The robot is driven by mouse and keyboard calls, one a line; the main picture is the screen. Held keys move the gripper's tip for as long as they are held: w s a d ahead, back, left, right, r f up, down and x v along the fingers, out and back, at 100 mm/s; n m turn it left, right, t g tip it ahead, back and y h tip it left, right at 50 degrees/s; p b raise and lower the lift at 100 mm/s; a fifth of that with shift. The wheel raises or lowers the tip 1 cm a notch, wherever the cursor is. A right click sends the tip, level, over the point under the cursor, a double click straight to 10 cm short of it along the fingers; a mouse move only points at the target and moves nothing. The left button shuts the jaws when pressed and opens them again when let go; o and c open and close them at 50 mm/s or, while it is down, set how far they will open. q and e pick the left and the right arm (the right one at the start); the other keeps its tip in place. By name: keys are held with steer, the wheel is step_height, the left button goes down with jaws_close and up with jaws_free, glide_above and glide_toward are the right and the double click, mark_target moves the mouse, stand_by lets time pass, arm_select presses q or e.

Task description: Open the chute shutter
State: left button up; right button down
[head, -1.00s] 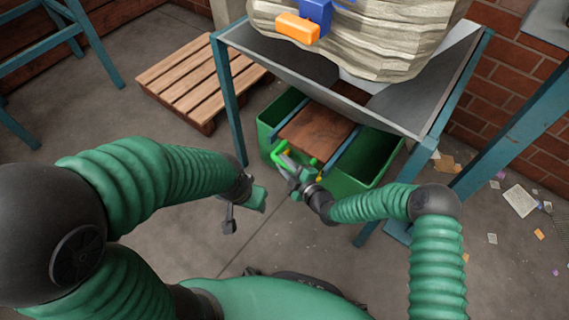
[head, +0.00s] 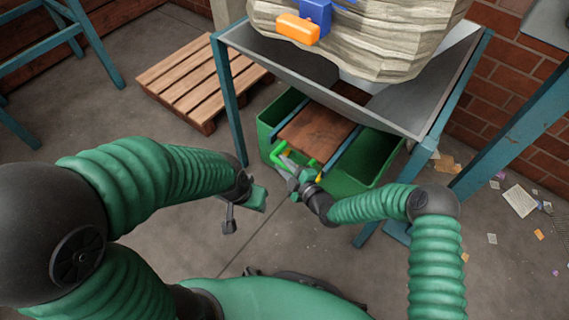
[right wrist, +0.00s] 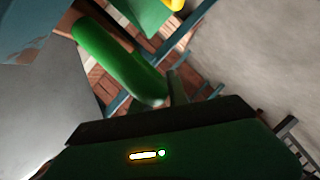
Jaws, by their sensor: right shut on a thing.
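The chute shutter (head: 316,132) is a brown, rusty-looking plate between two blue rails below the metal chute (head: 290,66). Its bright green handle (head: 309,161) is at the plate's near end. The handle also shows as a thick green bar in the right wrist view (right wrist: 115,60). My right gripper (head: 288,163) is shut on the handle, partly covering it. My left gripper (head: 244,207) hangs empty to the left, apart from the shutter; its finger gap is not clear.
A green bin (head: 372,178) stands below the shutter, between the blue legs of the chute frame (head: 228,100). A wooden pallet (head: 185,75) lies at the back left. Paper scraps (head: 519,200) litter the floor at right. A pale sack-like bulk (head: 385,45) hangs above the chute.

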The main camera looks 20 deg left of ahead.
steer(key=s+a+p, duration=0.3)
steer(key=s, duration=0.5)
steer(key=s+a+p, duration=0.3)
steer(key=s+p, duration=0.1)
steer(key=s, duration=0.5)
steer(key=shift+f, duration=0.2)
steer(key=shift+s, duration=0.1)
steer(key=c, duration=1.3)
jaws_free()
steer(key=shift+r, duration=0.1)
